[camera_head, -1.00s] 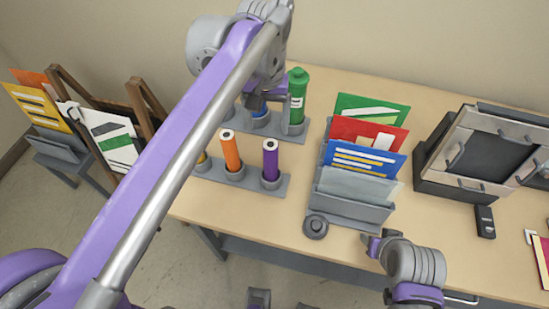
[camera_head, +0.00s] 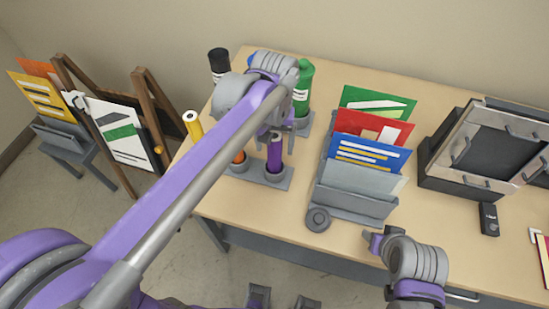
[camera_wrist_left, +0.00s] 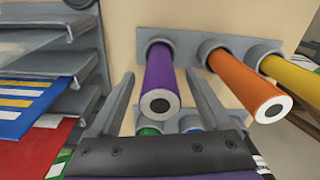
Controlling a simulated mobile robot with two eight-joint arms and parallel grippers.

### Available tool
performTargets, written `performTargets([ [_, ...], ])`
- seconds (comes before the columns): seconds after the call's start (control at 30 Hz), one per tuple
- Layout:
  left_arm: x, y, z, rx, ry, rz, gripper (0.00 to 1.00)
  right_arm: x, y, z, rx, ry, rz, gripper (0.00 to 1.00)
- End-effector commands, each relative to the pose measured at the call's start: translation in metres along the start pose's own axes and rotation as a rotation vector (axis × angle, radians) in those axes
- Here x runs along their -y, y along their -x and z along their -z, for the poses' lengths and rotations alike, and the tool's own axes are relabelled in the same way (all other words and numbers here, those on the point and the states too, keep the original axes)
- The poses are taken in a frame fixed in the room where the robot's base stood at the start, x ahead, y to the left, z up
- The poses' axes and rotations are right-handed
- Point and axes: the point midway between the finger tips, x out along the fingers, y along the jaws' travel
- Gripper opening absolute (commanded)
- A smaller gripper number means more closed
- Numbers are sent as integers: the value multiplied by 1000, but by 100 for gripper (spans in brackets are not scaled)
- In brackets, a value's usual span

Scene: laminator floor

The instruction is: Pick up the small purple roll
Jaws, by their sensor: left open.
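The small purple roll (camera_head: 274,153) stands upright in a grey holder (camera_head: 282,181) on the table. My left gripper (camera_head: 275,137) is open and comes down over the roll's upper end. In the left wrist view the purple roll (camera_wrist_left: 162,75), with its white end and dark core, lies between the two spread fingers of my left gripper (camera_wrist_left: 160,74). A gap shows on both sides, so the fingers are not closed on it. My right gripper (camera_head: 373,241) is at the table's front edge, its jaws too small to read.
An orange roll (camera_wrist_left: 243,82) and a yellow roll (camera_wrist_left: 292,76) stand beside the purple one. A green roll (camera_head: 302,88) and a black roll (camera_head: 219,62) are behind. A grey file rack (camera_head: 352,203) stands close on the right.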

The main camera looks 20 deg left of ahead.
Motion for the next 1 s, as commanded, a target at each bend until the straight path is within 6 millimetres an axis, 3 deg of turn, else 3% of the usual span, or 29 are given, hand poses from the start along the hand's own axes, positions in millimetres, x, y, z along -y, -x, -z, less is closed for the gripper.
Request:
performTargets([
  [0.1, 0, 0, 0, 0, 0, 0, 80, 0, 0, 0, 0, 0, 0, 50],
  [0.5, 0, 1, 0, 0, 0, 0, 8, 0, 0, 0, 0, 0, 0, 50],
  [0.57, 0, 1, 0, 0, 0, 0, 0, 0, 0, 0, 0, 0, 0, 50],
  [1.0, 0, 1, 0, 0, 0, 0, 0, 0, 0, 0, 0, 0, 0, 50],
])
